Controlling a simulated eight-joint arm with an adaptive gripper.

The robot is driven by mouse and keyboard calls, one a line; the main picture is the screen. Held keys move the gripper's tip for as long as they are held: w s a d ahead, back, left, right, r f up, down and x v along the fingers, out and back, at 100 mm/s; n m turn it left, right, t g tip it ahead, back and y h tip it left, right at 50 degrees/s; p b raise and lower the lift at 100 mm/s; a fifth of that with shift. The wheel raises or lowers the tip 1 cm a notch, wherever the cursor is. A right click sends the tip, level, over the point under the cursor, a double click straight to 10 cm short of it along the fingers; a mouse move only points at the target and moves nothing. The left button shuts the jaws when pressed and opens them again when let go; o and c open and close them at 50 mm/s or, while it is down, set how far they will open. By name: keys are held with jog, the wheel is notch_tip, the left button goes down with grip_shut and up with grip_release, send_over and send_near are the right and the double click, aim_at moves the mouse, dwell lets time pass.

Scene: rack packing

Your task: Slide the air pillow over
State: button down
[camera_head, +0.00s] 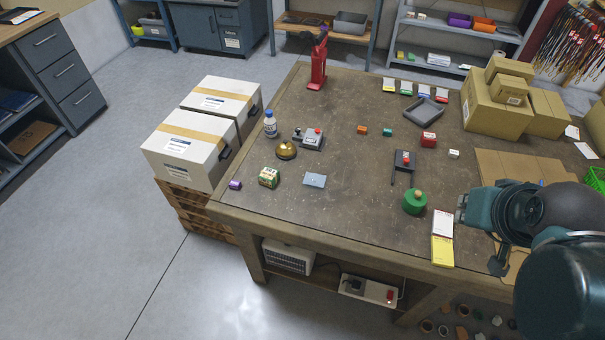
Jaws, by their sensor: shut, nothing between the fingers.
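A small pale blue-grey packet (314,180), which looks like the air pillow, lies flat on the brown workbench (340,205) near its front left part. Nothing touches it. My gripper (498,264) is at the right, mostly hidden behind my teal arm; the little that shows is dark, shut and empty. It is well to the right of the packet and apart from it.
Bare bench lies between.

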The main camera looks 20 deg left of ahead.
jog(key=w+a+r+n+g+p, duration=0.2)
jog(key=w+a+n, duration=0.3)
jog(key=w+a, duration=0.35)
jog(key=n+g+p, duration=0.5)
jog(key=n, duration=0.8)
send_over(296, 177)
notch_tip(296, 177, down, 17)
jog(key=shift+f, duration=0.1)
jog(key=shift+f+b, duration=1.05)
jog(key=shift+f, duration=3.85)
